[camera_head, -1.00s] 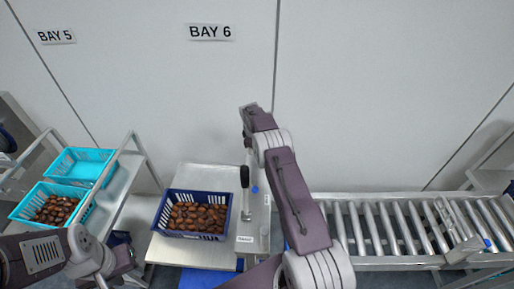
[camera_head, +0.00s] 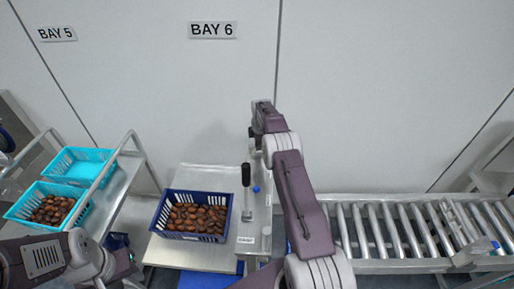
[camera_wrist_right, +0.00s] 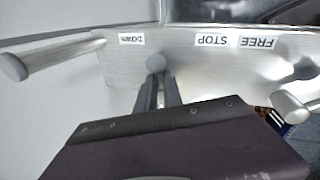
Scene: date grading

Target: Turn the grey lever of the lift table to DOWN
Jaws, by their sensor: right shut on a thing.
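The lift table (camera_head: 215,180) stands in the middle of the head view, with a panel at its right side. In the right wrist view this metal panel (camera_wrist_right: 185,75) carries upside-down labels DOWN (camera_wrist_right: 131,38), STOP (camera_wrist_right: 211,40) and FREE (camera_wrist_right: 257,42). My right gripper (camera_wrist_right: 158,88) is shut on the grey lever, whose round end (camera_wrist_right: 155,62) shows between its fingers. The lever end is below and between DOWN and STOP, nearer DOWN. In the head view my right gripper hides the lever. My left arm is at the lower left; its fingers cannot be made out.
A blue crate of dates (camera_head: 196,238) sits on the lift table. A black-handled lever (camera_head: 246,176) and a blue knob (camera_head: 256,189) stand beside it. A roller conveyor (camera_head: 400,232) is at the right. A trolley with turquoise crates (camera_head: 82,166) is at the left.

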